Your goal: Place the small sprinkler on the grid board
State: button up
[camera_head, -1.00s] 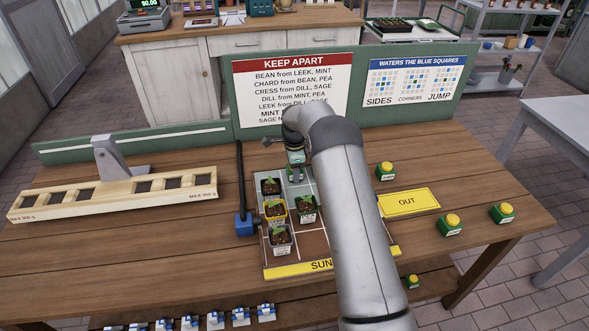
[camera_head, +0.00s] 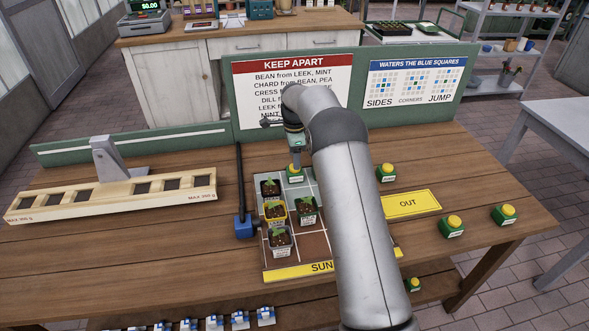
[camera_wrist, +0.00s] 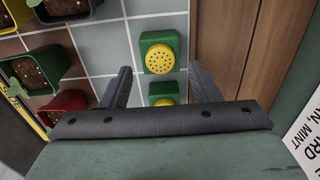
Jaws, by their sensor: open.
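The grid board (camera_head: 308,185) lies on the table with a yellow "SUN" strip at its front edge. A sprinkler (camera_head: 295,174), green with a yellow top, stands at the board's back edge. My gripper (camera_head: 296,163) is just above it, open and empty. In the wrist view, my fingers (camera_wrist: 160,73) are spread. One green sprinkler with a dotted yellow top (camera_wrist: 158,52) stands beyond the fingertips on a grey-blue square. A second sprinkler (camera_wrist: 163,93) shows between the fingers, partly hidden by the gripper's body. My arm hides the board's right side in the head view.
Several potted seedlings (camera_head: 281,239) stand on the board's left and middle squares. More sprinklers (camera_head: 387,171) stand on the table at right, around the yellow "OUT" plate (camera_head: 409,202). A green panel (camera_head: 190,140) with signs stands behind.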

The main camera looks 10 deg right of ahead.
notch_tip(320, 180, up, 5)
jog(key=shift+f, duration=0.1)
jog(key=s+r+n, duration=0.4)
jog(key=s+r, duration=0.1)
jog(key=s, duration=0.4)
jog(key=s+r+n, duration=0.4)
jog(key=s+r, duration=0.1)
jog(key=s, duration=0.5)
jog(key=s+f+n, duration=0.2)
jog(key=s+n, duration=0.3)
jog(key=s, duration=0.8)
jog(key=s+f+n, duration=0.2)
jog(key=s+n, duration=0.3)
jog(key=s, duration=0.8)
jog(key=shift+s+a+f+t, duration=0.15)
jog(key=shift+s+t, duration=0.15)
jog(key=shift+s, duration=0.1)
